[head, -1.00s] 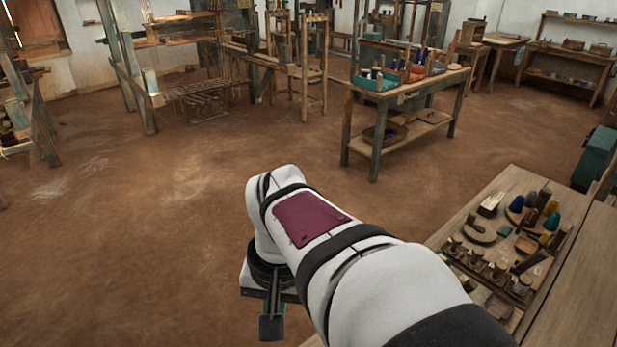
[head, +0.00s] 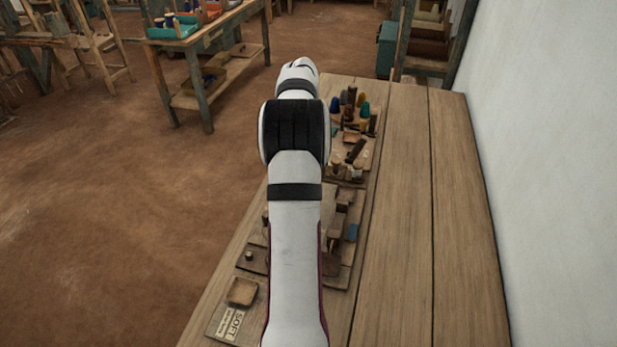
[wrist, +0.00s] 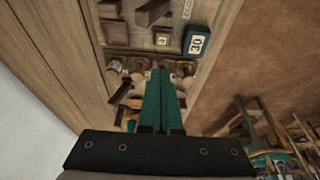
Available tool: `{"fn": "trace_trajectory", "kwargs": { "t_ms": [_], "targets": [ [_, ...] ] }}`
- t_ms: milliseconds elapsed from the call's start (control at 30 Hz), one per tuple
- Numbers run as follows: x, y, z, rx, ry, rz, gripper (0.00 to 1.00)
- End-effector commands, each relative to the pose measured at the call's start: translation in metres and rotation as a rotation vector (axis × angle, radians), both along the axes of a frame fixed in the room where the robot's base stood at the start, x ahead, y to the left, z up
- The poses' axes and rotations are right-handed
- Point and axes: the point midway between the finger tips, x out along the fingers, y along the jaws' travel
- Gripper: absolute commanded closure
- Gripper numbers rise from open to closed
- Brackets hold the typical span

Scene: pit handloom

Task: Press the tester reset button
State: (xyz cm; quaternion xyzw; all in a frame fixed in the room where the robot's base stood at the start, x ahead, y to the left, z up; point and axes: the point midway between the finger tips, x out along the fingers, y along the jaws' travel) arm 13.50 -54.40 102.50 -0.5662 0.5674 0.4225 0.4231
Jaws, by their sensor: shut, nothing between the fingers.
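My gripper (wrist: 160,73) shows in the wrist view as two teal fingers held together, shut and empty. The fingertips point toward a cluster of small parts on the wooden bench (head: 405,225). I cannot tell how high they are above it. Beyond the tips is a dark box with a white plate reading 30 (wrist: 195,43), and beside it a small block with a pale label (wrist: 162,39). I cannot make out which part is the tester or its reset button. In the head view my own arm hides the gripper and part of the bench.
Wooden boards with small fittings lie along the bench's left side, with a SOFT card (head: 230,323) at the near end. Several colored cones (head: 350,100) stand farther off. The bench's right side is bare up to the white wall (head: 545,150). Another table (head: 200,45) stands back left.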

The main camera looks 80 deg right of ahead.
Motion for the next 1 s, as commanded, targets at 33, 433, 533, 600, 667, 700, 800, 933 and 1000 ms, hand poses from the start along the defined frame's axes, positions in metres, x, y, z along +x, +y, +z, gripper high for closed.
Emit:
{"fn": "trace_trajectory", "kwargs": {
  "t_ms": [33,433,533,600,667,700,800,933,1000],
  "targets": [
    [0.0,0.0,0.0,0.0,0.0,0.0,1.0],
    [0.001,-0.015,-0.055,0.004,0.001,0.002,1.0],
    [0.001,-0.021,-0.076,0.004,0.0,0.001,1.0],
    [0.001,-0.025,-0.091,0.003,0.001,0.002,1.0],
    [0.001,-0.028,-0.102,0.004,0.001,0.002,1.0],
    [0.001,-0.028,-0.109,0.003,0.001,0.003,1.0],
    [0.001,-0.027,-0.123,0.002,-0.001,0.001,1.0],
    [0.001,-0.027,-0.133,0.002,0.0,0.002,1.0],
    [0.001,-0.027,-0.136,0.001,-0.001,0.001,1.0]
  ]
}}
